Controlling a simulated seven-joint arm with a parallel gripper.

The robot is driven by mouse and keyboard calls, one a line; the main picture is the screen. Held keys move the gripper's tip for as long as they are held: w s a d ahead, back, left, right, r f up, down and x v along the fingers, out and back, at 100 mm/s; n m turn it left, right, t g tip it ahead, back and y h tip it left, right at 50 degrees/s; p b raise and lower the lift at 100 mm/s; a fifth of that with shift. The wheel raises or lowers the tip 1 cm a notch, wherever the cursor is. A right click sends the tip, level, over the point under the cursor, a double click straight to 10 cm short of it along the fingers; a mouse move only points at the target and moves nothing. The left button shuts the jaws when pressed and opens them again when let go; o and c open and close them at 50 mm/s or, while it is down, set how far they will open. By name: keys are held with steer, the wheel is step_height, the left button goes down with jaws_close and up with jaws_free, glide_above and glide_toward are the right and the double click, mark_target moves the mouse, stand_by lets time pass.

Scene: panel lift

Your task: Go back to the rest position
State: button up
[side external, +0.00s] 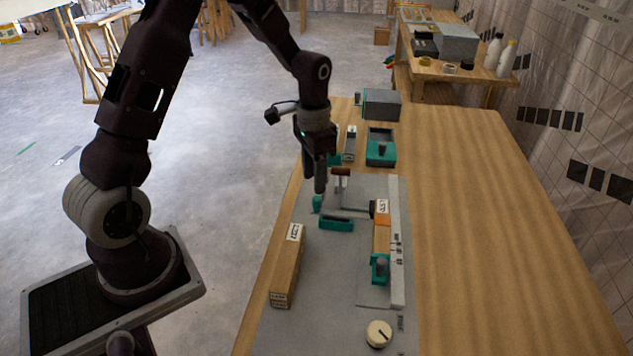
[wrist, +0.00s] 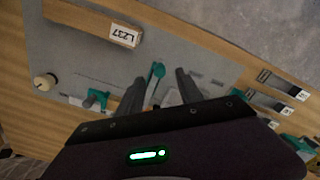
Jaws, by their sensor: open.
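My gripper (side external: 322,182) points down above the grey panel mat (side external: 338,290) on the wooden table, beside a small teal knob-like part (side external: 317,204). In the wrist view my gripper (wrist: 160,85) has its two dark fingers apart, with nothing held between them. The teal part (wrist: 158,70) shows beyond the gap between the fingers. A labelled wooden block (side external: 286,265) lies on the mat at the near left; it also shows in the wrist view (wrist: 90,20). Another labelled block (side external: 382,232) sits along the white rail at the right. What lies directly under the gripper is partly hidden.
A teal bracket (side external: 336,223) lies just in front of the gripper. A cream dial (side external: 379,334) is at the near end. Grey and teal boxes (side external: 381,147) stand behind. The table's right side (side external: 500,250) is clear.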

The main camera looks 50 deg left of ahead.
steer(key=s+d+r+t, duration=0.1)
steer(key=s+d+r, duration=0.2)
steer(key=r, duration=0.6)
steer(key=s+d+r+n+t, duration=0.1)
steer(key=s+d+r, duration=0.3)
steer(key=s, duration=0.6)
steer(key=s+d+r+n+t, duration=0.1)
steer(key=s+d+r+t, duration=0.2)
steer(key=s+r, duration=0.4)
steer(key=s+d, duration=0.1)
steer(key=s, duration=0.2)
steer(key=shift+t, duration=0.3)
